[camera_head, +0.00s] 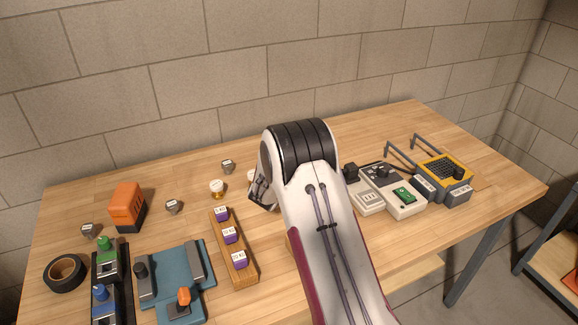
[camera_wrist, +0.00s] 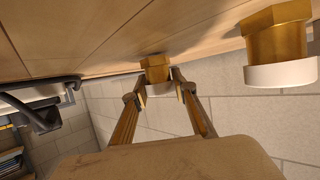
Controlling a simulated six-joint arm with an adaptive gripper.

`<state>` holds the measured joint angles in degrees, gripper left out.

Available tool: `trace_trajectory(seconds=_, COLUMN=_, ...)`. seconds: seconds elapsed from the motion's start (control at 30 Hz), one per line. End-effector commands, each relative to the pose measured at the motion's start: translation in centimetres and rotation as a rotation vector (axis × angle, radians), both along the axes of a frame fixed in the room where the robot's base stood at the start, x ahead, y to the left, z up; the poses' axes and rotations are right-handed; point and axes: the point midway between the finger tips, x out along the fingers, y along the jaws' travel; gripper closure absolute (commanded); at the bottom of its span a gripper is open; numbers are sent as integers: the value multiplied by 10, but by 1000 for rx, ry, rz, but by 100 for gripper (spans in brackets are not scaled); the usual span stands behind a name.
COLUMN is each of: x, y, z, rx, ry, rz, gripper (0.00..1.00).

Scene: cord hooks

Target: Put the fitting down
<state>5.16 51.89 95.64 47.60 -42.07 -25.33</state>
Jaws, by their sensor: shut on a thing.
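My gripper (camera_wrist: 157,86) is shut on a brass fitting (camera_wrist: 155,69) with a hexagonal body and a pale ring, seen between the fingertips in the wrist view. The fitting is close to the wooden tabletop (camera_wrist: 95,30); I cannot tell whether it touches. A second brass fitting (camera_wrist: 280,42) with a white ring is at the upper right of the wrist view. In the head view a white-topped brass fitting (camera_head: 217,187) stands on the table, left of my gripper (camera_head: 260,190). My arm hides most of the gripper there.
A wooden rack (camera_head: 246,273) with purple labelled blocks is left of my arm. Grey devices (camera_head: 404,196) and a yellow-topped unit (camera_head: 445,173) stand right.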

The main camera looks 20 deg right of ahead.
Motion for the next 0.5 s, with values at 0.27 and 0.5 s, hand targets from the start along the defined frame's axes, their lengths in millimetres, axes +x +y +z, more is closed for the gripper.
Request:
trace_trajectory(seconds=0.27, x=0, y=0, z=-1, rx=-1, ry=-1, rz=0, gripper=96)
trace_trajectory(seconds=0.5, x=0, y=0, z=-4, rx=0, ry=0, rz=1, gripper=65)
